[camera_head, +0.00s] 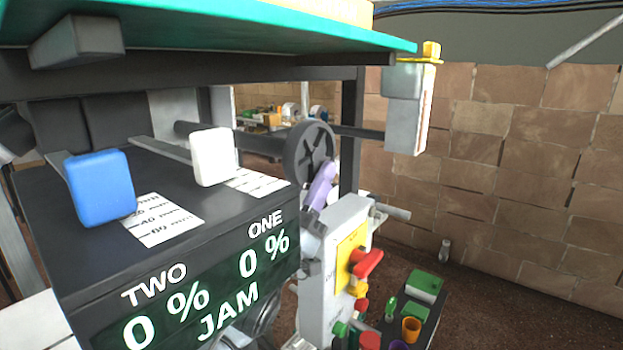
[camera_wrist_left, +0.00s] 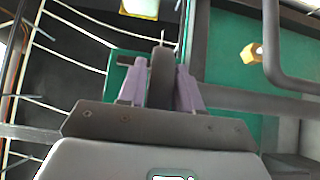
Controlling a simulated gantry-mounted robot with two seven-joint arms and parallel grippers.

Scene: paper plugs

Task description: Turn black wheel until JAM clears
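The black wheel (camera_head: 309,151) is a spoked wheel on a horizontal shaft, to the right of the machine's dark panel. My left gripper (camera_head: 322,183) has purple fingers and reaches up to the wheel's lower right rim. In the left wrist view the rim of the black wheel (camera_wrist_left: 162,78) stands between the two purple fingers of my left gripper (camera_wrist_left: 161,90), which appear to press on it from both sides. The word JAM (camera_head: 228,312) shows in white on the green display below TWO 0 % and ONE 0 %. My right gripper is not in view.
A blue block (camera_head: 99,188) and a white block (camera_head: 213,156) sit on the panel top by printed scales. A grey control box (camera_head: 335,270) with a red handle (camera_head: 368,263) stands below the wheel. A tray with coloured parts (camera_head: 411,329) is at lower right.

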